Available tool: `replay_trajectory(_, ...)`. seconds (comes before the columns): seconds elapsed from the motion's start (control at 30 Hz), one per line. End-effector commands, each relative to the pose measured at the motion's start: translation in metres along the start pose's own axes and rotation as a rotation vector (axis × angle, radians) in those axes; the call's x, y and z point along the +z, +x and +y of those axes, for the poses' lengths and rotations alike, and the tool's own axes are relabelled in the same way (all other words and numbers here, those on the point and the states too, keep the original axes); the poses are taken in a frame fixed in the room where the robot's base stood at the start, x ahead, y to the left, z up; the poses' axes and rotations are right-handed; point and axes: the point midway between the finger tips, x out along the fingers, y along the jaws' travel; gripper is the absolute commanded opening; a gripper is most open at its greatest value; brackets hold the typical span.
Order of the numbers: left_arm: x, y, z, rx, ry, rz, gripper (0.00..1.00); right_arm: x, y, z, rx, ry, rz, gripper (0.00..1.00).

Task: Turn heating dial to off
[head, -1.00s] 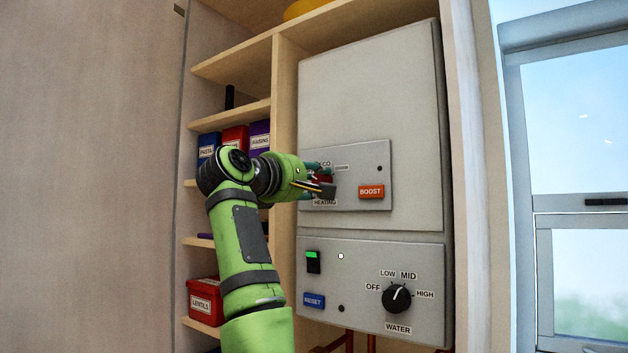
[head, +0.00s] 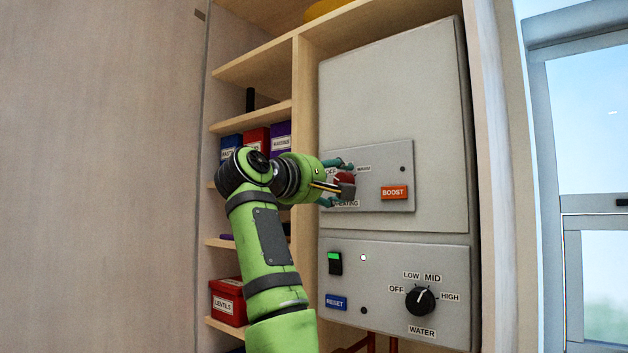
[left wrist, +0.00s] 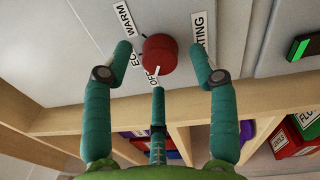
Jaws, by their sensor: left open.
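The red heating dial (head: 346,180) sits on the upper grey panel, partly covered by my left gripper (head: 338,182) in the head view. In the left wrist view the dial (left wrist: 160,52) lies between the two teal side fingers, which stand apart on either side of it. The middle finger is below it, near the partly hidden OFF label. WARM and ECO labels show to the dial's left. My left gripper is open; I cannot tell whether any finger touches the dial. The dial's exact setting is hard to read. My right gripper is not in view.
An orange BOOST button (head: 395,192) is right of the dial. The lower panel holds a black water dial (head: 420,300), a blue RESET button (head: 336,302) and a green-lit switch (head: 335,263). Shelves with food tins (head: 228,301) stand left; a window is right.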

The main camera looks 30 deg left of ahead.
Motion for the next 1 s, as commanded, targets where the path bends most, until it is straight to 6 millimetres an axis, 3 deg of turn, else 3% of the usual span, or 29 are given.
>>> replay_trajectory(0.53,-0.001,-0.098,0.001,0.006,-0.001,0.002,0.59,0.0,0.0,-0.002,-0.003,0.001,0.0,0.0)
replay_trajectory(0.7,-0.001,-0.111,0.001,0.004,-0.001,0.001,0.59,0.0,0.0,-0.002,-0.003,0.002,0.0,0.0)
replay_trajectory(1.0,-0.001,-0.113,0.0,0.003,-0.001,0.001,0.59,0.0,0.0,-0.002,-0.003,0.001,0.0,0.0)
